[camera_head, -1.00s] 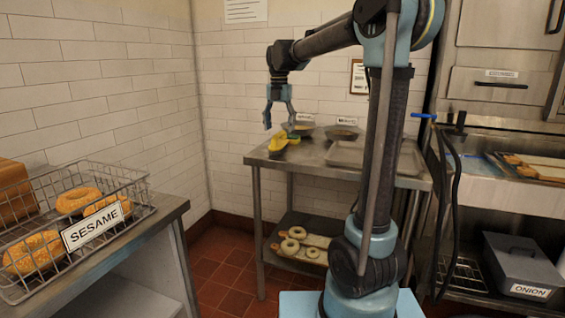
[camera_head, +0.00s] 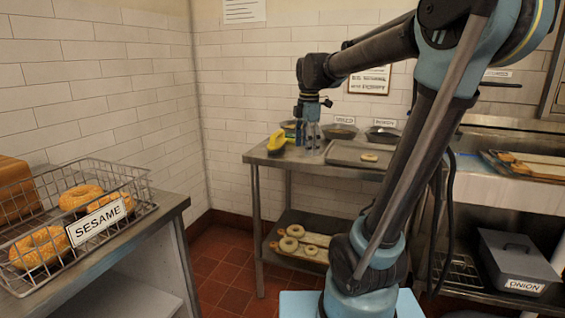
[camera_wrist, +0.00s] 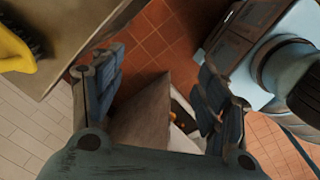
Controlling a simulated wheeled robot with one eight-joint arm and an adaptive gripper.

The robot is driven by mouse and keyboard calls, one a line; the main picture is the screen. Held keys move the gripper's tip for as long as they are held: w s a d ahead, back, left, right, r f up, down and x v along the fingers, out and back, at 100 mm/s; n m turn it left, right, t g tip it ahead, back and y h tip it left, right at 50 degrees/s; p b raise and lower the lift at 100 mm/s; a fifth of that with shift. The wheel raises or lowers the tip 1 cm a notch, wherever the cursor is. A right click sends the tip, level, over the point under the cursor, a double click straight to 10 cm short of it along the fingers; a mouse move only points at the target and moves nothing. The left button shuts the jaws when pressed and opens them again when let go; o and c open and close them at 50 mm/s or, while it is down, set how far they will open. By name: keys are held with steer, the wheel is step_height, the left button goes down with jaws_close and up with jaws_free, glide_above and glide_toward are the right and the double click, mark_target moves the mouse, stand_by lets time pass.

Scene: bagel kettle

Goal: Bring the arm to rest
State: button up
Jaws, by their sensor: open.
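My gripper (camera_head: 309,136) is at the end of my raised, bent arm and points down. In the head view it shows against the steel table and the wall behind. In the wrist view its two fingers (camera_wrist: 160,82) are spread apart, with nothing held between them. Between and beyond the fingers are red floor tiles (camera_wrist: 160,42) and a grey-brown surface that I cannot name for sure.
A yellow brush-like thing (camera_head: 277,142) lies on the steel table (camera_head: 262,157), near a tray (camera_head: 345,152) with one bagel (camera_head: 369,157). Bowls stand behind. A wire SESAME basket (camera_head: 142,203) stands left. A lidded ONION container (camera_head: 515,258) sits right.

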steer(key=s+d+f+m, duration=0.5)
steer(key=s+f+m, duration=0.5)
steer(key=s+d+f+m+t, duration=0.1)
steer(key=s+d+f+m, duration=0.4)
steer(key=s+f+m, duration=0.5)
steer(key=shift+s+d+f+m, duration=0.35)
steer(key=shift+s+m, duration=0.25)
steer(key=shift+s, duration=0.2)
